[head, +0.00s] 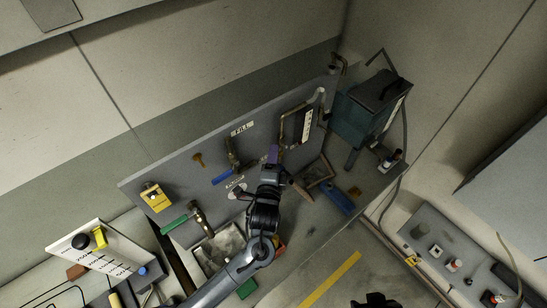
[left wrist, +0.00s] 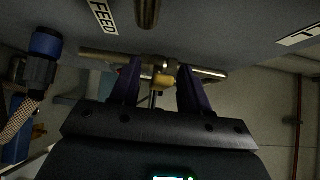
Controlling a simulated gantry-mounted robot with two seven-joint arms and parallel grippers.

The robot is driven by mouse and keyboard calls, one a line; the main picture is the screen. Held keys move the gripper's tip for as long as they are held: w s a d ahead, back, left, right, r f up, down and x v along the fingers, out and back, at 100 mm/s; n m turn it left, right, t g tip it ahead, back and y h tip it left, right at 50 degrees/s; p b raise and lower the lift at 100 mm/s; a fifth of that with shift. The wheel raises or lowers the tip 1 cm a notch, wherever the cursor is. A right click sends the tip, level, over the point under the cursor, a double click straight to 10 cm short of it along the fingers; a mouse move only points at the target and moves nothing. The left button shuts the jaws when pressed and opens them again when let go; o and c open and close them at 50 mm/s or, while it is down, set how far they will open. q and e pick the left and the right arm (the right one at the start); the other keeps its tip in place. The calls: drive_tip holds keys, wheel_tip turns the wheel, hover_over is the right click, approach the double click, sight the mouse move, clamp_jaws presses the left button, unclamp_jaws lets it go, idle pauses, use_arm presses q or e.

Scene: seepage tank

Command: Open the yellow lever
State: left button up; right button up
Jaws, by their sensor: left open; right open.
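My left gripper (head: 272,155) has purple fingers and is at the grey panel (head: 160,170), right of the blue lever (head: 222,178). In the left wrist view, its open fingers (left wrist: 158,88) stand on either side of a small yellow piece (left wrist: 163,80) on a brass pipe fitting. I cannot tell whether they touch it, or whether it is the yellow lever. In the head view the arm hides the panel there. My right gripper (head: 375,301) is a dark shape at the bottom edge, away from the panel.
A green lever (head: 175,224) and a yellow box (head: 155,196) are on the panel's left. A teal tank (head: 360,118) stands at the right. A blue-handled tool (head: 338,199) lies on the bench. A blue connector (left wrist: 45,43) with braided hose shows in the left wrist view.

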use_arm(q)
clamp_jaws()
drive_tip(key=shift+f+b, duration=0.4)
drive_tip(key=shift+b, duration=0.35)
drive_tip(key=shift+w+d+f+n+t+y+b, duration=0.1)
drive_tip(key=shift+f+n+t+y+b, duration=0.3)
drive_tip(key=shift+n+t+b, duration=1.1)
drive_tip(key=shift+w+d+f+n+t+y+b, duration=0.15)
drive_tip(key=shift+f+n+y+b, duration=0.35)
drive_tip(key=shift+b, duration=2.05)
drive_tip(key=shift+w+d+f+n+t+y+b, duration=0.15)
drive_tip(key=shift+f+n+t+b, duration=0.3)
drive_tip(key=shift+n+t+b, duration=1.05)
drive_tip(key=shift+g+b, duration=0.5)
drive_tip(key=shift+g, duration=0.25)
drive_tip(key=shift+m, duration=0.3)
